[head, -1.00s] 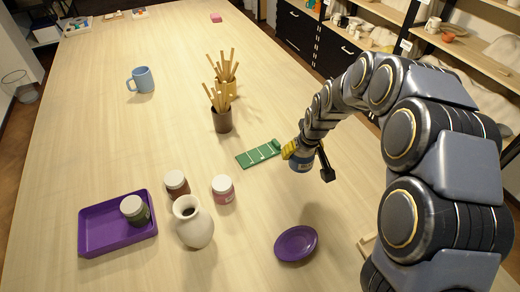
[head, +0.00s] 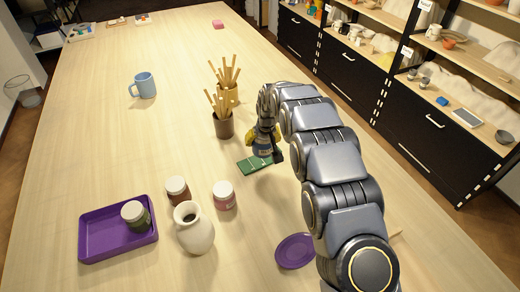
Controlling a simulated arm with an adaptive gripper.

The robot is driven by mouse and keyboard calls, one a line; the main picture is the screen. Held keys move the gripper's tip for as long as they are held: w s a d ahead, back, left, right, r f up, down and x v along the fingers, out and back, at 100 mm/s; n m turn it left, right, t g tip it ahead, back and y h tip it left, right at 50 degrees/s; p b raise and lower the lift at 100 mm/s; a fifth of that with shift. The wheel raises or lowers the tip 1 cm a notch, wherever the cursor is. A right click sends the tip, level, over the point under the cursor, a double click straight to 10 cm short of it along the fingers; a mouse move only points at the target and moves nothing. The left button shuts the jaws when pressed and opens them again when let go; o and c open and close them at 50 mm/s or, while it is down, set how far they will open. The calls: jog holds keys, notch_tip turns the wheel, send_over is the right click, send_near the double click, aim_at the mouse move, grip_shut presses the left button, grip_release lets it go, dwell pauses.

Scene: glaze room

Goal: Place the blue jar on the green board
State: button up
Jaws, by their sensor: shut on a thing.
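The blue jar (head: 263,151) is partly hidden by my gripper and shows as a small blue shape with a pale band. My gripper (head: 264,140), with yellow parts, is shut on it. The green board (head: 246,166) lies flat on the table, and its right part is covered by the jar and gripper. The jar appears over or just behind the board's right end. I cannot tell whether it touches the board.
A cup of wooden sticks (head: 223,126) stands close behind the board. A pink jar (head: 224,195), a brown jar (head: 177,191) and a white vase (head: 194,232) stand front left. A purple tray (head: 88,245) holds a dark jar. A purple plate (head: 295,251) lies in front.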

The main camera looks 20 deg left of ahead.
jog(key=w+f, duration=0.1)
jog(key=w+a+f, duration=0.1)
jog(key=f, duration=0.1)
jog(key=w+a+f, duration=0.1)
jog(key=f, duration=0.1)
jog(key=shift+w+a+f, duration=0.15)
jog(key=shift+w+f, duration=0.1)
jog(key=shift+w, duration=0.15)
jog(key=shift+w+f, duration=0.1)
jog(key=shift+f, duration=1.55)
jog(key=shift+f, duration=0.1)
jog(key=o, duration=1.2)
jog(key=v, duration=1.1)
jog(key=shift+r, duration=0.35)
jog(key=shift+s+r, duration=0.2)
